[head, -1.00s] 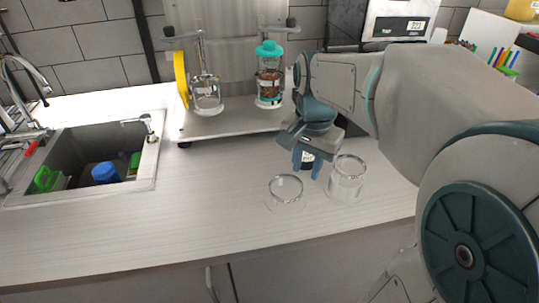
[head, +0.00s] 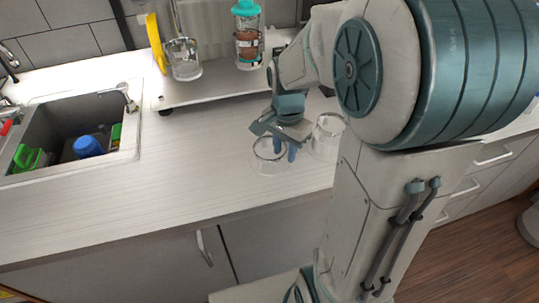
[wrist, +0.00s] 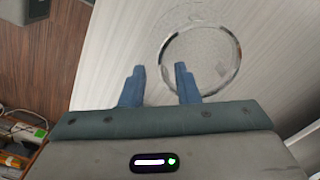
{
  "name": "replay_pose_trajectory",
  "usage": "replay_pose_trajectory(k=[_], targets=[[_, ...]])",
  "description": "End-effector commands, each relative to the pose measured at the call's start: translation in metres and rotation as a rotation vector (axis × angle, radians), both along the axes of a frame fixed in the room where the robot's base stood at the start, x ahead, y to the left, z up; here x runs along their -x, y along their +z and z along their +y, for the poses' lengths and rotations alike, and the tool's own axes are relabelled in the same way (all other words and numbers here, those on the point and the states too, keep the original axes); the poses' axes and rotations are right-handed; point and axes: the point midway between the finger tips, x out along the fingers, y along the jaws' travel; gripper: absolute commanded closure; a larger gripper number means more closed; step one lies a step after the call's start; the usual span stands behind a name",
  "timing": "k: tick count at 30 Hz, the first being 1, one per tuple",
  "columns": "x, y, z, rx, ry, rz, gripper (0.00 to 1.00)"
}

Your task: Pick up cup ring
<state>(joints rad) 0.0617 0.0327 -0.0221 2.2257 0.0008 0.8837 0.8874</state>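I cannot tell for sure which thing is the cup ring. A yellow ring-like piece (head: 155,45) stands upright at the left end of the raised shelf. A clear glass cup (head: 268,162) stands on the counter, and a second clear glass (head: 326,138) stands to its right. My gripper (head: 284,151) is open and points down at the first cup, its blue fingers overlapping the cup in the head view. In the wrist view my gripper (wrist: 160,69) has an empty gap, and a round glass rim (wrist: 238,50) lies beyond and partly behind the right finger. Contact cannot be told.
The raised shelf (head: 205,91) behind carries a glass cup (head: 184,60) and a teal-lidded jar (head: 248,40). A sink (head: 60,125) with green and blue items is at left. The counter (head: 190,170) between the sink and glasses is clear.

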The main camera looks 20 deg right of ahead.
Motion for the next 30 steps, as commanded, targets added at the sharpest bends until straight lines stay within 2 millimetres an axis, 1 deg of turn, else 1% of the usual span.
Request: replay_pose_trajectory(k=[3,6,13,14,15,16,17,26,30], targets=[[0.0,-0.018,0.002,0.0,0.0,0.005,0.71],[0.0,-0.025,0.001,0.0,0.0,0.001,0.71],[-0.001,-0.027,0.001,-0.001,0.0,-0.001,0.71],[-0.001,-0.027,0.001,-0.001,0.0,-0.001,0.74],[-0.001,-0.027,0.001,-0.001,0.0,-0.001,0.85],[-0.001,-0.027,0.001,-0.001,0.0,-0.001,0.94],[-0.001,-0.027,0.001,-0.001,0.0,-0.001,1.0],[-0.001,-0.027,0.001,0.0,0.0,-0.001,1.0],[-0.001,-0.019,0.001,0.0,0.001,-0.005,1.0]])
